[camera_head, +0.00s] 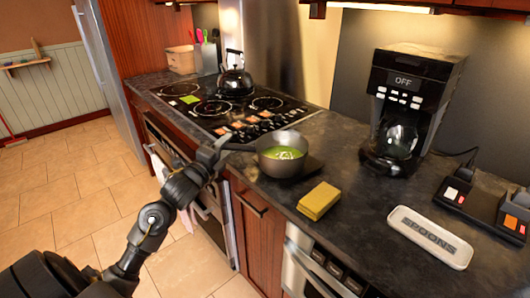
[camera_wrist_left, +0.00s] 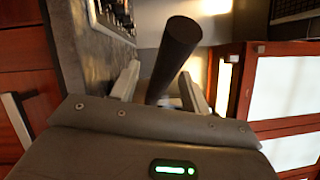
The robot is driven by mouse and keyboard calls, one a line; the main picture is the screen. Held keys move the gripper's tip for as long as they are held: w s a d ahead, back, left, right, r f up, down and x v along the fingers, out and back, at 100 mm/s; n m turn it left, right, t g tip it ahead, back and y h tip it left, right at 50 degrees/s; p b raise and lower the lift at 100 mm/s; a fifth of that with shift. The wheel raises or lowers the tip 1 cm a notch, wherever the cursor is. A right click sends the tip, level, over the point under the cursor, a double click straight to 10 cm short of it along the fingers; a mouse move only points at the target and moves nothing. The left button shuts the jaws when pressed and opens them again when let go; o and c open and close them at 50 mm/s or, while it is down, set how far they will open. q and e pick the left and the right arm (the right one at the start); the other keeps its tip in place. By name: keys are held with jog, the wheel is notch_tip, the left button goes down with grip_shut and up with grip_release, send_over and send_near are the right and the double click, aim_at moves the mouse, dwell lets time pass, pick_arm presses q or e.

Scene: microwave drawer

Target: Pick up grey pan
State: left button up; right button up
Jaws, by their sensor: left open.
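The grey pan (camera_head: 283,157) stands on the dark countertop beside the stove. It has green contents and its dark handle (camera_head: 238,147) points left toward the counter's front edge. My left gripper (camera_head: 217,149) is at the end of this handle. In the left wrist view, the dark round handle (camera_wrist_left: 176,55) stands between the two spread fingers of the left gripper (camera_wrist_left: 158,92). The fingers are open, with a visible gap beside the handle. My right gripper is in neither view.
A yellow sponge (camera_head: 319,200) lies right of the pan. A coffee maker (camera_head: 412,105) and a white spoon rest (camera_head: 430,236) stand further right. A black kettle (camera_head: 235,78) is on the stove (camera_head: 205,106) behind. A cabinet handle (camera_head: 250,204) sticks out below the counter.

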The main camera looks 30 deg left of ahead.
pick_arm(q)
jog(key=shift+w, duration=0.4)
jog(key=shift+c, duration=0.4)
jog(key=shift+c, duration=1.1)
grip_shut()
jog(key=shift+r, duration=0.15)
